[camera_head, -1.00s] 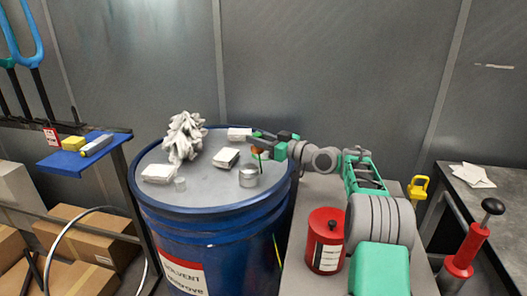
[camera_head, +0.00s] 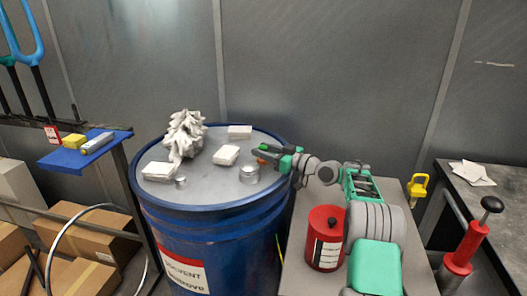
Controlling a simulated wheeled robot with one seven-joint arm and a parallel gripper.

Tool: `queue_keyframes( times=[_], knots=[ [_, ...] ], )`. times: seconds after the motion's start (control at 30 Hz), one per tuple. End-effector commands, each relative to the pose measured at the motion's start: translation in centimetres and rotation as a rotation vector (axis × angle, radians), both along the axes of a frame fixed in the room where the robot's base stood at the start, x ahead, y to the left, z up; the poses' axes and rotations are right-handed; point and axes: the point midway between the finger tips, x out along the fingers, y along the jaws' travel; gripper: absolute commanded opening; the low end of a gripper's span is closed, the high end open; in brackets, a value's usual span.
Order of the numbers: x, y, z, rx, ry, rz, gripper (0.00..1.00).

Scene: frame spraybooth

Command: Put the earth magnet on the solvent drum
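The blue solvent drum (camera_head: 215,230) stands left of centre, with a grey top and a label on its side. A short silver cylinder (camera_head: 248,174) sits on the right part of its top. A smaller silver piece (camera_head: 180,181) lies near the front left. I cannot tell for sure which thing is the earth magnet. My gripper (camera_head: 261,154) is over the drum's right edge, just above and right of the short cylinder and seemingly apart from it. An orange spot shows at its tip. The fingers are too small to tell whether they are open or shut.
White blocks (camera_head: 227,155) and a crumpled white object (camera_head: 184,135) occupy the drum top. A red can (camera_head: 325,238) stands on the grey bench beside the drum. A blue shelf (camera_head: 64,160) is at left; a yellow hook (camera_head: 418,188) and red plunger-like tool (camera_head: 467,250) are at right.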

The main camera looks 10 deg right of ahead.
Motion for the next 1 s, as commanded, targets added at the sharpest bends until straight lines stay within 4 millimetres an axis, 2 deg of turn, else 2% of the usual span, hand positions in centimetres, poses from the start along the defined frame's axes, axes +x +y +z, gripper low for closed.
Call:
queue_keyframes(
  times=[0.1, 0.43, 0.57, 0.8, 1.0],
  knots=[
    [0.0, 0.0, 0.0, 0.0, 0.0, 0.0, 0.5],
    [-0.1, -0.2, 0.4, 0.001, 0.001, -0.001, 0.5],
    [-1.9, -2.1, 0.2, 0.001, 0.001, -0.004, 0.5],
    [-6.3, -6.4, 0.1, 0.001, 0.001, -0.005, 0.5],
    [-8.4, -8.2, 0.3, 0.001, 0.001, 0.0, 0.5]
  ],
)
